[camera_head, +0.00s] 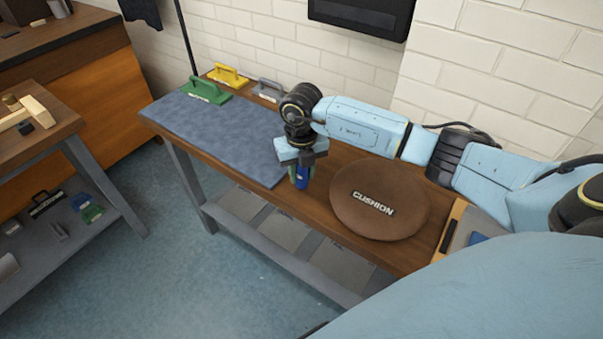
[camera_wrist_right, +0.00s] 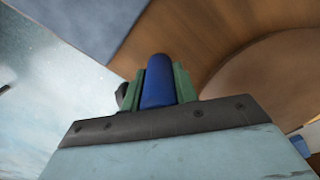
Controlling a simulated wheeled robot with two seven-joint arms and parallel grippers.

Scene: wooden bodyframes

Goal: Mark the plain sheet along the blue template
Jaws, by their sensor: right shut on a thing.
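My right gripper (camera_head: 300,174) is shut on a blue cylindrical thing, perhaps a marker (camera_wrist_right: 158,82), gripped between green pads in the right wrist view. It hangs over the bench, just off the sheet's right end and left of the round cushion. The plain blue-grey sheet (camera_head: 215,135) lies flat on the left part of the bench. My left gripper is not in view.
A round brown cushion (camera_head: 379,199) lies on the wooden bench (camera_head: 325,170). A tray with a small blue thing (camera_head: 478,238) is at the bench's right end. A white brick wall (camera_head: 500,70) stands behind. A side table (camera_head: 40,140) is at the left.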

